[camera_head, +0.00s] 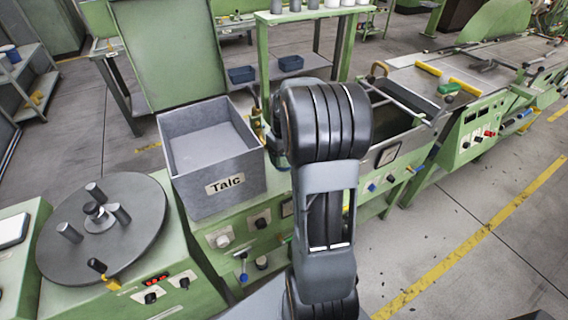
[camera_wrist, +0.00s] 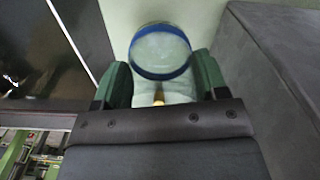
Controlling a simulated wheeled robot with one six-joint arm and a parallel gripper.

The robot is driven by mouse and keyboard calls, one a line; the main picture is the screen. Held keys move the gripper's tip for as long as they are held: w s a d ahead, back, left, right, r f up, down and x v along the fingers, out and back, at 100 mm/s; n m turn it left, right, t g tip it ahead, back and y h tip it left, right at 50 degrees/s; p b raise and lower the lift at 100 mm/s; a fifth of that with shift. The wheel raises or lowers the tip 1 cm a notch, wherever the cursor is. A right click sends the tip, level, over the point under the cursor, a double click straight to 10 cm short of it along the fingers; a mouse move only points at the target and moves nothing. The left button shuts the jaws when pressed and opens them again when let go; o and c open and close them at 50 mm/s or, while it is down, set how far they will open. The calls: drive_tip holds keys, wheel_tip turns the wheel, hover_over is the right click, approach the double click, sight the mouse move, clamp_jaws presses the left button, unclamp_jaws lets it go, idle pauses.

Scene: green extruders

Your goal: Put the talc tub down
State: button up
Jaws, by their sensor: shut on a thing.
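The talc tub (camera_wrist: 160,52), a small round pale tub with a blue rim, is between the green fingers of my gripper (camera_wrist: 162,80) in the wrist view. My gripper is shut on its sides. A pale green surface lies beyond the tub; whether the tub touches it I cannot tell. In the head view a small part of the tub (camera_head: 279,159) shows beside my arm, just right of a grey open box (camera_head: 215,190) labelled "Talc". My arm hides most of the tub and gripper there.
The grey box's wall (camera_wrist: 285,70) stands close on the right in the wrist view. A dark trough (camera_head: 392,105) lies right of my arm. A round grey turntable with pegs (camera_head: 125,245) is at the left. Knobs line the green machine's front (camera_head: 240,240).

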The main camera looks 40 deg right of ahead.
sight(284, 164)
drive_tip(key=shift+f, duration=2.05)
drive_tip(key=shift+f, duration=0.2)
drive_tip(key=o, duration=0.9)
drive_tip(key=shift+r, duration=0.1)
wheel_tip(284, 164, up, 12)
drive_tip(key=shift+r, duration=0.15)
